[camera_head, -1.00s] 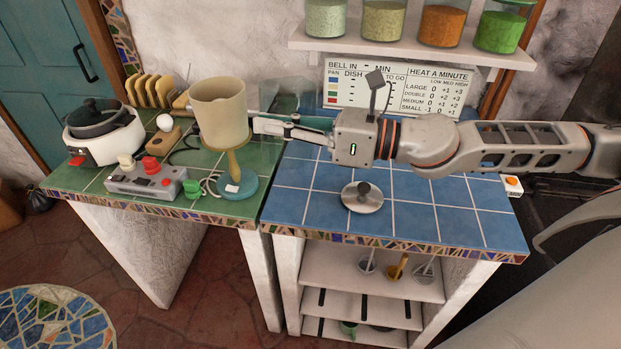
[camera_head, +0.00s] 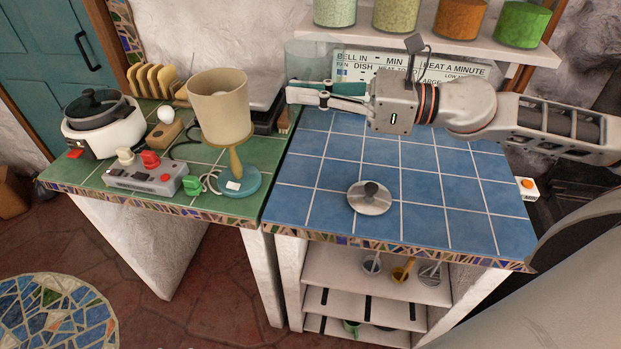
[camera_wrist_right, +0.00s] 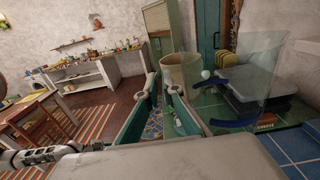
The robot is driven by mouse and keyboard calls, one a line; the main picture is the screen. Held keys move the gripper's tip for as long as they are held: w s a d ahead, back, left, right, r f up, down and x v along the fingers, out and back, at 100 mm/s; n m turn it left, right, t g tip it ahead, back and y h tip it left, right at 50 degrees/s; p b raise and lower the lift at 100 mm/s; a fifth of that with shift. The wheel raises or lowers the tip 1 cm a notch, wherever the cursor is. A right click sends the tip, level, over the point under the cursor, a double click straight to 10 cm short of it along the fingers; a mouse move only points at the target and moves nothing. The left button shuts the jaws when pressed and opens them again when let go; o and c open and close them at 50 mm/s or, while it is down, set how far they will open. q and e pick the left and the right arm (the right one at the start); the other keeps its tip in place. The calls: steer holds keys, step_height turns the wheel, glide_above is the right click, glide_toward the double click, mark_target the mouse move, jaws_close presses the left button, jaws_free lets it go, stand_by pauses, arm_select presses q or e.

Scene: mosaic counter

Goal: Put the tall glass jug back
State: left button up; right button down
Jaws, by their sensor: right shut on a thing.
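The tall clear glass jug (camera_head: 312,62) shows in the head view at the back left of the blue-tiled counter. My right gripper (camera_head: 292,92) overlaps its lower part and is shut on it. In the right wrist view the see-through jug (camera_wrist_right: 252,72) is large, with dark blue parts at its side. It stands upright, just right of the fingers of my right gripper (camera_wrist_right: 165,90). The exact grip point is unclear. Whether the jug's base touches the counter cannot be told. My left gripper is not in view.
A beige lamp (camera_head: 219,105) stands on the green counter, left of the blue counter (camera_head: 440,205). A round lid (camera_head: 368,199) lies on the blue tiles. A shelf (camera_head: 480,45) with filled jars hangs above. The blue counter's middle is otherwise clear.

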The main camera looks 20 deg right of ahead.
step_height(320, 180, down, 18)
steer(key=b, duration=0.5)
steer(key=shift+f, duration=0.25)
steer(key=shift+f, duration=0.15)
steer(key=c, duration=2.5)
jaws_free()
steer(key=shift+c, duration=0.2)
steer(key=o, duration=0.3)
